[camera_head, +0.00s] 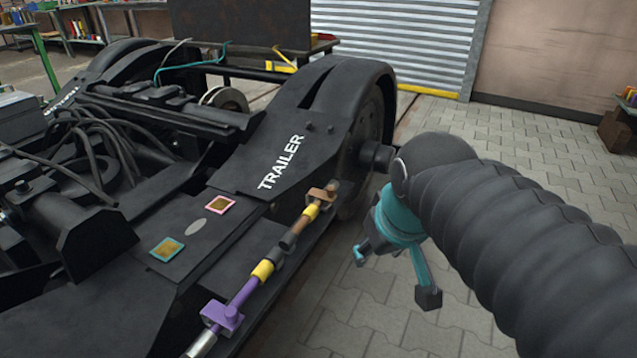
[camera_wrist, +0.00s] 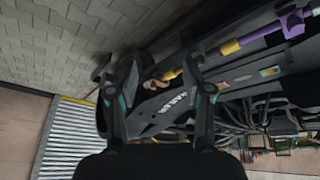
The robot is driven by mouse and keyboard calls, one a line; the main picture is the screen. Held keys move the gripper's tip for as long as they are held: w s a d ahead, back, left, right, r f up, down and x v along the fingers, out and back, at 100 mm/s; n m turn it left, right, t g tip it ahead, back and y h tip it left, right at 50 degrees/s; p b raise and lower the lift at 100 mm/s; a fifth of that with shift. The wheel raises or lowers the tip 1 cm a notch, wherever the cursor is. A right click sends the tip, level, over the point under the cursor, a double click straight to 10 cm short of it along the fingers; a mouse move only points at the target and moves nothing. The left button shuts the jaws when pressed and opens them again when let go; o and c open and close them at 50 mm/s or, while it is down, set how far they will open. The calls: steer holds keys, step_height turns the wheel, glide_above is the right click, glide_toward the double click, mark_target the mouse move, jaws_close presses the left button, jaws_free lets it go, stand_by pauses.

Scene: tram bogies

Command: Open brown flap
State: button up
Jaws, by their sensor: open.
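A small brown flap-like piece (camera_head: 320,194) sits at the far end of a rod along the bogie's side, beside the yellow collar (camera_head: 311,211). It also shows in the wrist view (camera_wrist: 157,83), between my fingers in the picture. I cannot tell from its shape how far it is open. My gripper (camera_head: 394,274), with teal and black fingers, is open and empty. It hangs over the paving to the right of the brown piece, apart from it. In the wrist view both fingers (camera_wrist: 161,75) are spread.
The black bogie (camera_head: 240,160) marked TRAILER fills the left, with a wheel at its far end. The rod has a purple block (camera_head: 222,315) at its near end. Paving (camera_head: 530,150) to the right is clear. A shutter (camera_head: 400,45) stands behind.

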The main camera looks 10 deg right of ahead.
steer(key=w+r+n+g, duration=0.2)
steer(key=w+r+n, duration=0.25)
steer(key=w, duration=0.75)
steer(key=n+g+b, duration=0.2)
steer(key=n+g, duration=0.1)
steer(key=n, duration=0.6)
glide_above(331, 188)
step_height(331, 188, down, 5)
step_height(331, 188, down, 13)
steer(key=b, duration=0.3)
steer(key=shift+s, duration=0.1)
jaws_close()
